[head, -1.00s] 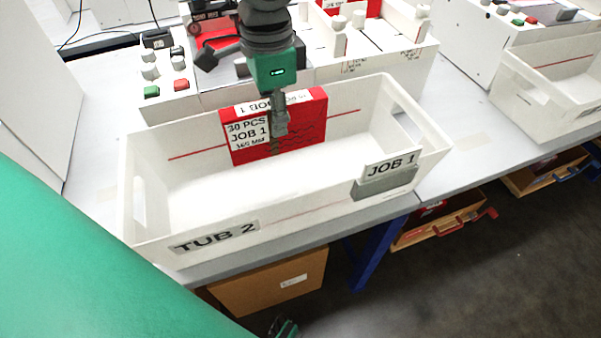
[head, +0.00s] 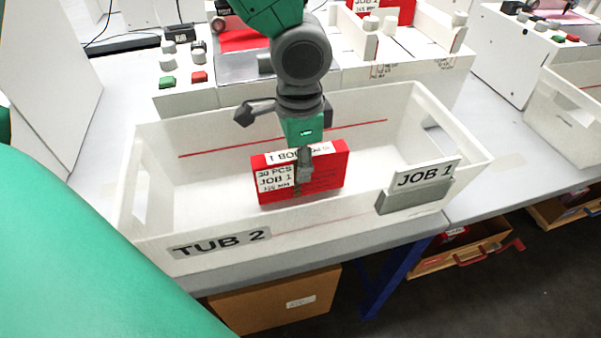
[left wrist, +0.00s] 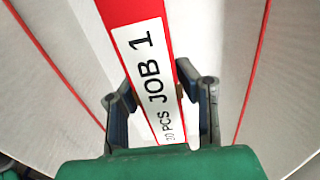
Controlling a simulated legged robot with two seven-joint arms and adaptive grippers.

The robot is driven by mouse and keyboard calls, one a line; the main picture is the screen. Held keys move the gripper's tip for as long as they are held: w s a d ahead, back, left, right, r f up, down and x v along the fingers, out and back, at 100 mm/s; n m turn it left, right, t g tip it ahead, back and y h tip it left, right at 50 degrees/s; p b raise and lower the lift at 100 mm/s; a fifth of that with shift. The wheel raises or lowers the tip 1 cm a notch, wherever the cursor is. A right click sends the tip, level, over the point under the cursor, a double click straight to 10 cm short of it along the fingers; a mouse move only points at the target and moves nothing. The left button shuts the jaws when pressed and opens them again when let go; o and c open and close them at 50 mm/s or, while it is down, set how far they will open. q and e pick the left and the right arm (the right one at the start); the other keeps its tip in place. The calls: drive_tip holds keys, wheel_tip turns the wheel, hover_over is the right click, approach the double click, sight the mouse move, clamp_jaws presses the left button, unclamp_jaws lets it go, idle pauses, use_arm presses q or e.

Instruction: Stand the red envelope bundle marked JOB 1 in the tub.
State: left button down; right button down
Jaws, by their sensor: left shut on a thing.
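The red envelope bundle (head: 318,184) has white labels reading JOB 1 and 30 PCS. It is upright inside the white tub (head: 170,220), which is marked TUB 2. My left gripper (head: 305,165) comes down from above and is shut on the bundle near the middle of its top. In the left wrist view, the bundle's labelled top edge (left wrist: 150,70) runs between the two fingers (left wrist: 160,105), with tub walls on both sides. My right gripper is not in view.
A grey holder with a JOB 1 card (head: 415,192) is at the tub's near right side. White machines with green and red buttons (head: 183,78) stand behind the tub. Another white tub (head: 565,115) is at the right. The tub floor left of the bundle is clear.

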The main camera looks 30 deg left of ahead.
use_arm(q)
drive_tip(key=shift+d+f, duration=0.1)
drive_tip(key=shift+f, duration=0.8)
drive_tip(key=shift+d+f+b, duration=0.2)
drive_tip(key=shift+b, duration=0.1)
drive_tip(key=shift+d+r, duration=0.1)
drive_tip(key=shift+d, duration=0.2)
drive_tip(key=c, duration=1.2)
unclamp_jaws()
drive_tip(key=shift+a, duration=0.2)
drive_tip(key=shift+a+f, duration=0.2)
drive_tip(key=shift+a, duration=0.05)
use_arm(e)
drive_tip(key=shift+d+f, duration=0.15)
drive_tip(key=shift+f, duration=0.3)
use_arm(q)
drive_tip(key=r+p, duration=0.1)
drive_tip(key=r, duration=0.4)
drive_tip(key=r+p, duration=0.2)
drive_tip(key=r, duration=0.4)
drive_tip(key=shift+d, duration=0.2)
drive_tip(key=shift+a+r+p, duration=0.1)
drive_tip(key=shift+r+p, duration=0.2)
drive_tip(key=shift+r, duration=0.4)
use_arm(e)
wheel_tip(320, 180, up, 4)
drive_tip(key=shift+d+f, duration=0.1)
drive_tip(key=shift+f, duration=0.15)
